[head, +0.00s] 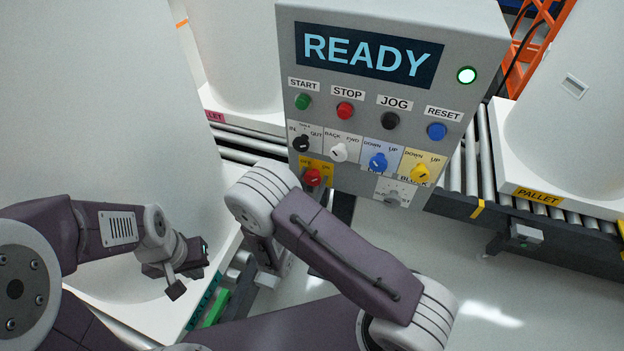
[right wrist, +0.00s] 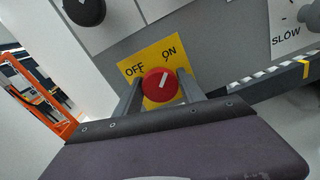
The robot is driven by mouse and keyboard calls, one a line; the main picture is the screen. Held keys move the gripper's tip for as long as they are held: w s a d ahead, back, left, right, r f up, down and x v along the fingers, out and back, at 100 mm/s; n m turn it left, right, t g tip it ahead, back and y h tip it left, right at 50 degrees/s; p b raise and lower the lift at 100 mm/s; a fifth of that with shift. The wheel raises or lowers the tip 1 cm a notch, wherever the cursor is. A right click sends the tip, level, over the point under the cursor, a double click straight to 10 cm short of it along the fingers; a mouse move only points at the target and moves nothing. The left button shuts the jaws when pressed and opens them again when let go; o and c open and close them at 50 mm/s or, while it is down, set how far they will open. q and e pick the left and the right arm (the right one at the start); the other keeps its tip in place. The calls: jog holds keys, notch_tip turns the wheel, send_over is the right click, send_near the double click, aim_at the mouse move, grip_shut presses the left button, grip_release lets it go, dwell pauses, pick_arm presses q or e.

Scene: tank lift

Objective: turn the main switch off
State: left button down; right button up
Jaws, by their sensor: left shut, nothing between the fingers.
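The main switch is a red round knob (right wrist: 162,86) on a yellow plate (right wrist: 150,60) marked OFF at left and ON at right. Its white mark points up and right, towards ON. In the head view the red knob (head: 312,177) is at the lower left of the grey control panel (head: 292,72). In the right wrist view my right gripper (right wrist: 161,88) has its two grey fingers apart, one on each side of the knob; contact is unclear. In the head view my forearm hides that gripper. My left gripper (head: 176,290) is shut and empty, away at lower left.
The display (head: 368,56) reads READY and a green lamp (head: 467,75) is lit. Other knobs sit close by: black (head: 301,144), white (head: 339,152), blue (head: 378,162) and yellow (head: 420,172). A roller conveyor (head: 472,160) and a white tank (head: 570,120) stand at right.

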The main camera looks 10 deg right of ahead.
jog(key=c, duration=0.8)
jog(key=shift+o, duration=0.2)
jog(key=n+p, duration=0.2)
jog(key=n, duration=0.1)
jog(key=shift+r, duration=0.1)
jog(key=n+p, duration=0.2)
jog(key=n, duration=0.2)
jog(key=shift+n, duration=0.3)
jog(key=n+p, duration=0.2)
jog(key=n, duration=0.3)
jog(key=shift+n+p, duration=0.65)
jog(key=shift+n, duration=2.05)
jog(key=shift+f, duration=0.2)
